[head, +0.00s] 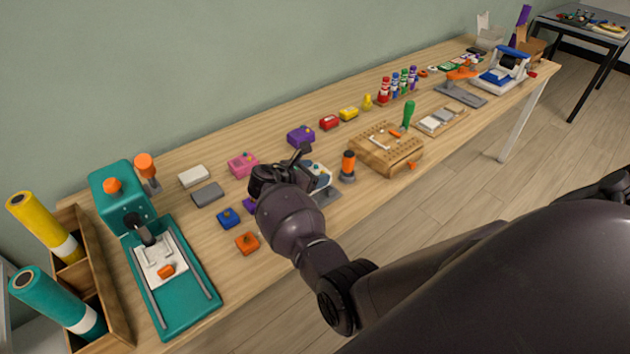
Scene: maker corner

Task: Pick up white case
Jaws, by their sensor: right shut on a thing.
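A white case (319,170) with small coloured parts on top sits at a grey base (327,194) near the middle of the table. My right gripper (303,158) reaches over its left side and is shut on it; the dark fingers and wrist hide part of the case and the exact contact. I cannot tell whether the case is clear of the base. A plain white block (194,176) lies farther left, apart from the gripper. My left gripper is not in view.
An orange-and-black tool (348,165) stands close right of the case, with a wooden box (387,150) beyond. Pink (243,163) and purple (300,135) cases lie behind. Blue (229,218) and orange (247,243) pieces lie left of my wrist. A teal press (184,300) stands at the left.

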